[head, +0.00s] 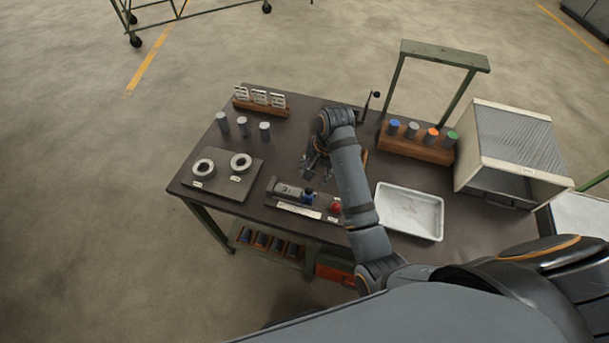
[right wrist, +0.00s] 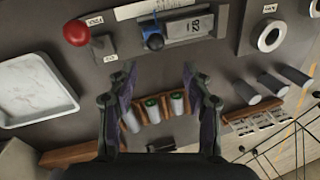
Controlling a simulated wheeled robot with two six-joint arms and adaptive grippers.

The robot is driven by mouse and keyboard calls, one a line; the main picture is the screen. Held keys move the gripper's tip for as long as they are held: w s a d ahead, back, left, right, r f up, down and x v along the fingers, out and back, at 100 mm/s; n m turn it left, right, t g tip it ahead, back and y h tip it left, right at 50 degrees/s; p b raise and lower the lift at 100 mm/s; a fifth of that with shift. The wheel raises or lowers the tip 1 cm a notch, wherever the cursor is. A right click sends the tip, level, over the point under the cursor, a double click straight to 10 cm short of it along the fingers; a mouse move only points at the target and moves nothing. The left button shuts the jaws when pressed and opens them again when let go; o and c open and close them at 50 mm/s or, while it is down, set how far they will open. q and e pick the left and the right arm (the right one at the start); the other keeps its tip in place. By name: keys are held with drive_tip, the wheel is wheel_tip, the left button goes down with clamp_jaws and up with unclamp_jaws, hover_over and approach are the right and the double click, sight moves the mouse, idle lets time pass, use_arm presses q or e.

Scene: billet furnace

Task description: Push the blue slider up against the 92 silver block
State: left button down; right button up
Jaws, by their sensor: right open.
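The silver block (head: 288,190) lies on a small fixture near the table's front edge. In the right wrist view the block (right wrist: 192,28) shows a label with upside-down digits that look like 92. The blue slider (head: 309,196) is at the block's right end in the head view; it also shows in the right wrist view (right wrist: 153,40). I cannot tell whether they touch. My right gripper (right wrist: 158,68) is open and empty, beyond the fixture, with the slider ahead of its fingertips. In the head view my right gripper (head: 317,168) is partly hidden by its arm. My left gripper is out of view.
A red button (head: 335,207) sits right of the slider. A white tray (head: 410,211) is farther right. A plate (head: 215,184) with two rings lies left. A rack of coloured cylinders (head: 416,146) stands back right.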

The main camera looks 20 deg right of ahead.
sight(310, 189)
drive_tip(key=shift+s, duration=0.1)
drive_tip(key=f, duration=0.2)
drive_tip(key=s+f+p, duration=0.1)
drive_tip(key=shift+s+a+f, duration=0.1)
drive_tip(key=shift+a, duration=0.2)
drive_tip(key=f, duration=0.2)
drive_tip(key=w+f, duration=0.1)
drive_tip(key=shift+a+f+p, duration=0.25)
drive_tip(key=shift+f+p, duration=0.15)
drive_tip(key=f, duration=0.2)
drive_tip(key=shift+w+a+f, duration=0.15)
drive_tip(key=shift+w+f, duration=0.2)
drive_tip(key=shift+f, duration=0.05)
drive_tip(key=shift+s, duration=0.1)
drive_tip(key=shift+c, duration=1.1)
drive_tip(key=c, duration=0.7)
clamp_jaws()
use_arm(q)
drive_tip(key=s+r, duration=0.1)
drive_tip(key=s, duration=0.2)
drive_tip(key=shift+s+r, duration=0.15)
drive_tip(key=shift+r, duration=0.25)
